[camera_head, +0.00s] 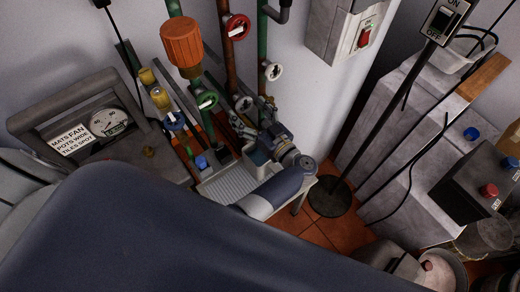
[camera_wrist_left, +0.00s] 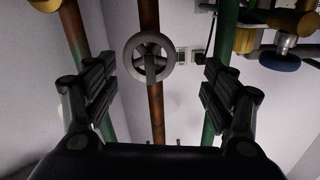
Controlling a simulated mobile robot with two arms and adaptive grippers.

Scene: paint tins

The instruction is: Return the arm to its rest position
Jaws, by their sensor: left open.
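My left arm (camera_head: 150,235) fills the lower part of the head view, its dark blue links reaching right and up to the wrist. My left gripper (camera_head: 254,117) is small there, out in front of the pipes on the wall, and its fingers are hard to make out. In the left wrist view the gripper (camera_wrist_left: 158,72) is open, with dark fingers wide apart and nothing held. A grey handwheel (camera_wrist_left: 168,40) on a rusty pipe shows between the fingers, beyond them. I cannot tell the gap to it. My right gripper is not in view.
A gauge panel (camera_head: 75,133) is at the left. A ribbed white tray (camera_head: 222,186) lies below the gripper. Grey cabinets (camera_head: 412,150) stand right.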

